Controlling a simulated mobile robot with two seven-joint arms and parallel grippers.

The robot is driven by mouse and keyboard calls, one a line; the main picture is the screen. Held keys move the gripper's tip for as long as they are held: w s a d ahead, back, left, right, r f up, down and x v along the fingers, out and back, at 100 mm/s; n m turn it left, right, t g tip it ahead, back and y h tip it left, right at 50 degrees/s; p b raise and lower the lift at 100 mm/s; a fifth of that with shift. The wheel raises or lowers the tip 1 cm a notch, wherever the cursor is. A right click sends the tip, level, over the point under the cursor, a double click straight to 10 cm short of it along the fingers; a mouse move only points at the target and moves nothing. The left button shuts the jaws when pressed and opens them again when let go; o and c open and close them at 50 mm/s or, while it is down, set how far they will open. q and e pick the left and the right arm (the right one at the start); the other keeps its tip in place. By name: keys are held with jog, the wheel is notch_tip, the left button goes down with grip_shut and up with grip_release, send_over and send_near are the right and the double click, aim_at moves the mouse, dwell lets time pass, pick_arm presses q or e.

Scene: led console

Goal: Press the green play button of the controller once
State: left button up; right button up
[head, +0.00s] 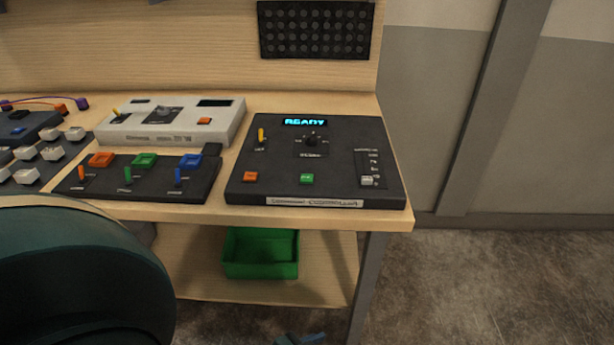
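The black controller (234,190) lies flat on the right end of the wooden workbench. Its small screen (305,122) reads READY in cyan. The green play button (306,179) is on the controller's front part, left of a small slider (367,181). An orange button (250,177) sits to its left. A dark knob (311,139) and a yellow lever (261,136) are further back. Nothing covers the green button. Neither of my grippers shows in the head view.
Left of the controller are a black panel with coloured switches (150,184) and a white console (224,128). A dark teal chair-like back (75,285) fills the lower left. A green bin (261,253) stands on the lower shelf. The floor at right is clear.

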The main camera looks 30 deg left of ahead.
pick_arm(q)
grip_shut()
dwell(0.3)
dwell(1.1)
